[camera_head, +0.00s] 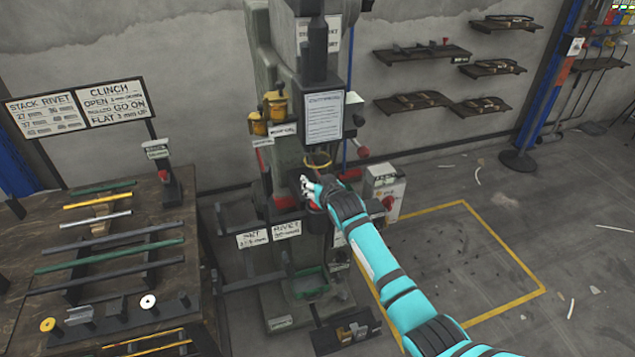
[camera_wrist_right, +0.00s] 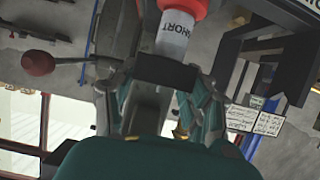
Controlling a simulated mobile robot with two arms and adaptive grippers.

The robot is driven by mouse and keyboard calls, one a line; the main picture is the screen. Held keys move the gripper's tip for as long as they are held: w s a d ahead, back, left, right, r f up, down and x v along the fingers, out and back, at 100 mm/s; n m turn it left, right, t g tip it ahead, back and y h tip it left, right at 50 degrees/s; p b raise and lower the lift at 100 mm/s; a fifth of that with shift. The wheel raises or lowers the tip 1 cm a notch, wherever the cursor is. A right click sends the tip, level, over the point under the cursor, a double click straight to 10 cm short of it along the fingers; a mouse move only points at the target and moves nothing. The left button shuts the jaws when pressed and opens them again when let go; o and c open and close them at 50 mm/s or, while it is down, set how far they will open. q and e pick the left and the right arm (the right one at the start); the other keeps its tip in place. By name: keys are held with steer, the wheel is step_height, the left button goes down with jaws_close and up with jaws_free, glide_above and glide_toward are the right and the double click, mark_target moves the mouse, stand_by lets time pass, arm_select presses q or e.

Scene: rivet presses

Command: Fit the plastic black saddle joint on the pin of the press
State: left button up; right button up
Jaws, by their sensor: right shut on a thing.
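The press (camera_head: 285,110) is a tall grey-green machine in the middle of the head view. My right gripper (camera_head: 310,188) is at the press's working area, its arm coming in from the lower right. In the right wrist view, my right gripper (camera_wrist_right: 160,92) is shut on a black saddle joint (camera_wrist_right: 165,70), held between the two fingers. A red and white cylinder marked SHORT (camera_wrist_right: 175,38) stands right behind the joint; I cannot tell whether they touch. The press's pin is not clearly visible. The joint is too small to make out in the head view. My left gripper is not in view.
A dark workbench (camera_head: 30,270) with coloured bars stands at left. Yellow containers (camera_head: 275,105) and a sheet (camera_head: 324,117) are on the press. A grey box with a red knob (camera_head: 387,182) stands at its right. A red-knobbed lever (camera_wrist_right: 38,62) shows in the wrist view.

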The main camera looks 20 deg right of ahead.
steer(key=o, duration=1.1)
steer(key=shift+s, duration=0.1)
steer(key=v, duration=1.1)
steer(key=shift+s+r, duration=0.15)
steer(key=shift+s, duration=0.25)
